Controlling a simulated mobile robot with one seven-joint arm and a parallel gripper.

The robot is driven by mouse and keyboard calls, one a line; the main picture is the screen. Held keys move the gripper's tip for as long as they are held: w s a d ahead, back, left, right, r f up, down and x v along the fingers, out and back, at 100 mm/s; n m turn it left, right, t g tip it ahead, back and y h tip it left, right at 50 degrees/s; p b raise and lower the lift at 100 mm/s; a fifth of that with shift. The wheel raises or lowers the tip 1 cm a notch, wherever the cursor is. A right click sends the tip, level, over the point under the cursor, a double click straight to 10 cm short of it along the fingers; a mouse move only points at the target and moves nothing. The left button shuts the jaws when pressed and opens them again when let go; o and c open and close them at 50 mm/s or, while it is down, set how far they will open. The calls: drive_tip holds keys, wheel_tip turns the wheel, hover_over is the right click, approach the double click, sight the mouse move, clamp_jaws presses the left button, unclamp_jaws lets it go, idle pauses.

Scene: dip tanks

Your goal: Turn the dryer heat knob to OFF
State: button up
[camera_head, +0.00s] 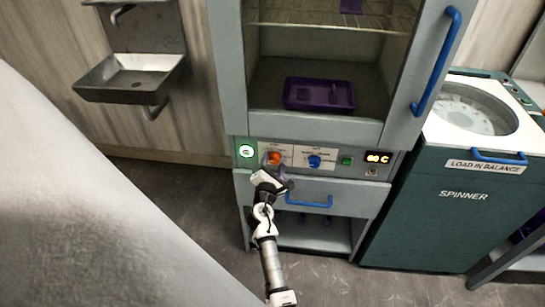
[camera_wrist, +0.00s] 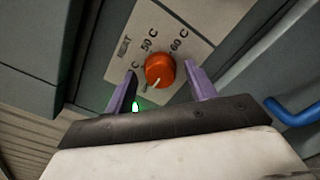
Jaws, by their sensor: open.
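The dryer heat knob (camera_wrist: 160,66) is a round orange knob on a pale label plate in the wrist view. The plate reads HEAT, 50 C and 60 C, and a further mark is partly hidden by a finger. A white pointer line on the knob points down and left in that view. The knob shows in the head view (camera_head: 274,156) on the dryer's (camera_head: 229,80) front panel. My gripper (camera_wrist: 161,73) is open, with one purple finger on each side of the knob. I cannot tell whether the fingers touch it. It also shows in the head view (camera_head: 272,176), just below the knob.
A blue knob (camera_head: 314,161), a green-lit button (camera_head: 246,151) and a display (camera_head: 377,158) share the panel. A drawer with a blue handle (camera_head: 308,203) is below. A purple tray (camera_head: 319,95) lies inside the dryer. The spinner (camera_head: 450,200) stands right, a sink (camera_head: 130,78) left.

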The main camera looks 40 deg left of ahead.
drive_tip(key=b+v, duration=0.1)
drive_tip(key=v, duration=1.2)
drive_tip(key=shift+s+d+b, duration=0.2)
drive_tip(key=shift+s+b, duration=0.15)
drive_tip(key=shift+r, duration=0.1)
